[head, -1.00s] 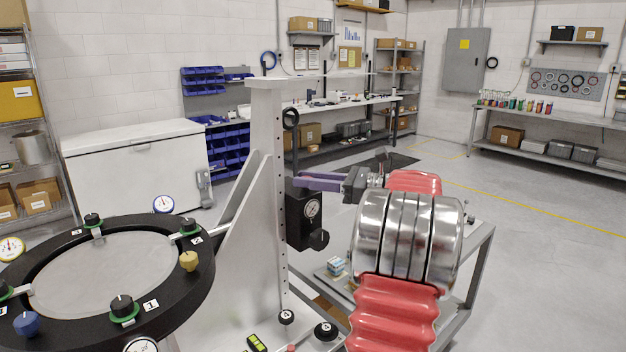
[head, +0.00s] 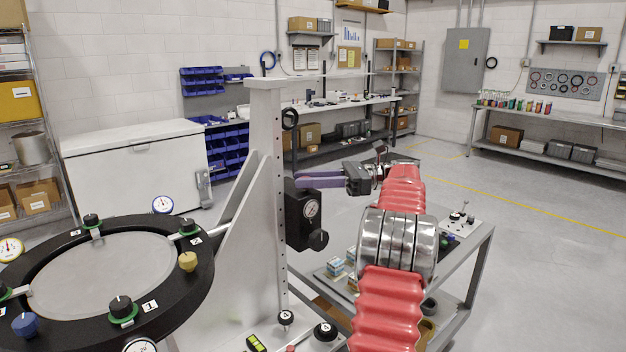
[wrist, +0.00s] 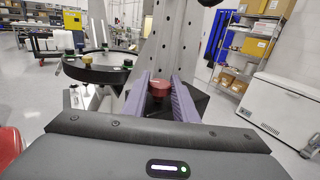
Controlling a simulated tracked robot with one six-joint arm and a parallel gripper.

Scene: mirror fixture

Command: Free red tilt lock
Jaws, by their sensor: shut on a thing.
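The red tilt lock is a round red knob (wrist: 159,88) in the middle of the wrist view, between the two purple fingers of my gripper (wrist: 160,82). The fingers are shut on it from both sides. In the head view my gripper (head: 301,178) reaches from the right to the upper part of a black block with a gauge (head: 303,215) on the grey upright (head: 266,180). The red knob is hidden there behind the fingers and block.
A black ring fixture (head: 150,305) with several knobs and dial gauges stands at the lower left. A grey cart (head: 478,270) with small parts is below my arm. A white chest freezer (head: 135,170) stands behind. Open floor lies to the right.

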